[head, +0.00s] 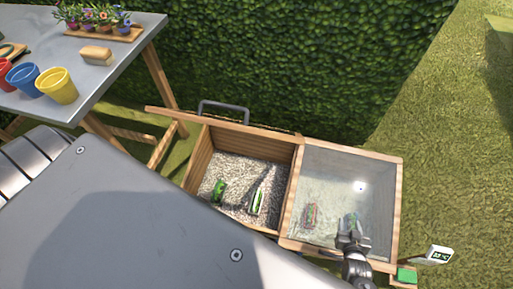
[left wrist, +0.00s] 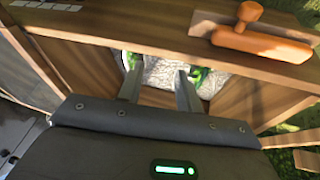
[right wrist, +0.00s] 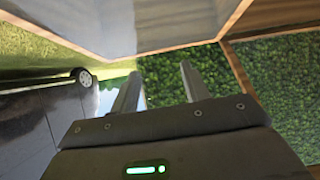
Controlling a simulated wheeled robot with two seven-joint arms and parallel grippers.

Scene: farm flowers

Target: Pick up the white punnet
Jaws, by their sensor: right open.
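In the head view a small white and green object (head: 258,201), which may be the white punnet, lies on the gravel in the left compartment of the wooden box (head: 198,158). A green item (head: 219,189) lies to its left. My right gripper (head: 352,222) is over the glass-covered right compartment, open and empty; its open fingers also show in the right wrist view (right wrist: 160,75). My left gripper (left wrist: 158,74) is open in the left wrist view, its fingers pointing at the gravel with green items beside them. It cannot be made out clearly in the head view.
The clear lid (head: 335,180) covers the right compartment, with a reddish item (head: 310,214) beneath it. A thermometer display (head: 439,254) stands at the right. A grey table (head: 100,55) with pots is at upper left. A hedge (head: 290,65) stands behind the box.

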